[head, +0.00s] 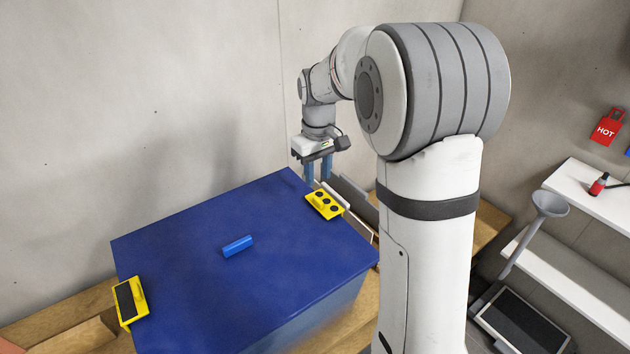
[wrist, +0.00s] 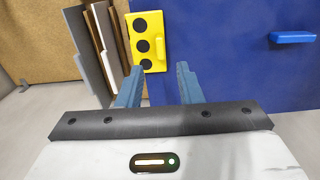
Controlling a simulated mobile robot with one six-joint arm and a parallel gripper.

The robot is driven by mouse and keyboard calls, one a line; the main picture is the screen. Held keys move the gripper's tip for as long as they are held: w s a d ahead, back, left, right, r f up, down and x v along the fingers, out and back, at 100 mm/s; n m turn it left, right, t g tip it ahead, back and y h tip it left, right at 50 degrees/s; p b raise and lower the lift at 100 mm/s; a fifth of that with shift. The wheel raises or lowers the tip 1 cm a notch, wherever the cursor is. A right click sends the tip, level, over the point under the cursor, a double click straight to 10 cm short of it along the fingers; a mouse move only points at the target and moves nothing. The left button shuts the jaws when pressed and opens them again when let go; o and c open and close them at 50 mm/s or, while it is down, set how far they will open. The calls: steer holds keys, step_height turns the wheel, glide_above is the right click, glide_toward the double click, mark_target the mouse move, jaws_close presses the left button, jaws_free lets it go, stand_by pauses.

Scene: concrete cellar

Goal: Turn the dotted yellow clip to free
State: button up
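The dotted yellow clip (head: 324,205) sits at the right edge of a large blue box lid (head: 190,250). It is a yellow plate with three black dots, and it also shows in the wrist view (wrist: 149,40), with a small raised yellow part on its right side. My gripper (head: 318,178) is near the lid's far right corner, just beyond the clip in the head view. In the wrist view my gripper (wrist: 160,70) is open, its two blue fingers apart and nothing between them. The left fingertip appears close to the clip's lower end; I cannot tell whether they touch.
A second yellow clip (head: 130,301) with one black bar is at the lid's left edge. A blue handle (head: 237,246) is on the lid. Thin boards (wrist: 98,50) stand beside the box. A red HOT tag (head: 606,127) and white shelves (head: 580,275) are at right.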

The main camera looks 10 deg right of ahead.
mark_target(318, 200)
step_height(318, 200, down, 7)
steer(key=shift+f+p, duration=0.2)
steer(key=shift+p, duration=0.3)
jaws_close()
stand_by(0.4)
